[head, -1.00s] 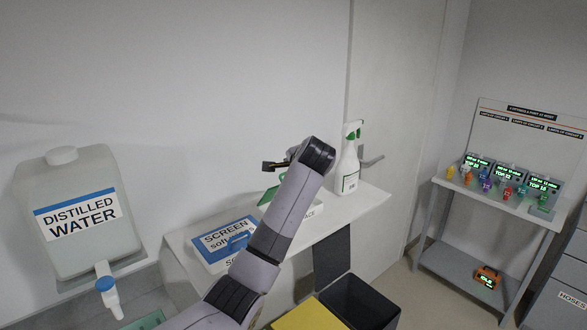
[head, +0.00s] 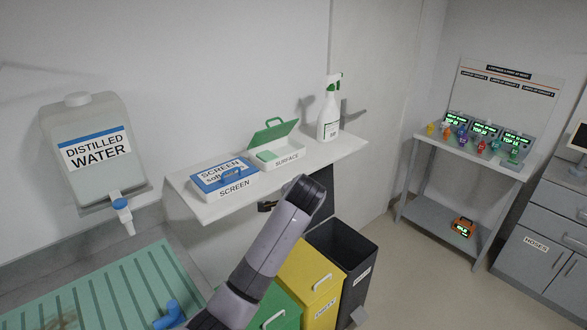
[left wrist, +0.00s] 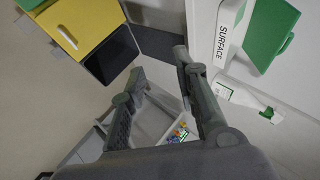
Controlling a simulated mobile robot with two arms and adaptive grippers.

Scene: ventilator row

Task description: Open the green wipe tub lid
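The wipe tub labelled SURFACE (head: 288,160) stands on the white shelf in the head view. Its green lid (head: 268,136) with a handle stands raised at the back, and green contents show inside. In the left wrist view the tub (left wrist: 222,32) and green lid (left wrist: 270,32) show at the upper right. My left gripper (head: 266,206) is below the shelf's front edge, apart from the tub and partly hidden by its arm. In the left wrist view its fingers (left wrist: 158,68) are spread with nothing between them. My right gripper is not in view.
A blue-lidded SCREEN tub (head: 226,175) sits left of it on the shelf (head: 205,208), and a spray bottle (head: 329,112) stands right. Yellow (head: 305,270) and black (head: 345,245) bins stand below. A water container (head: 92,150) is at left.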

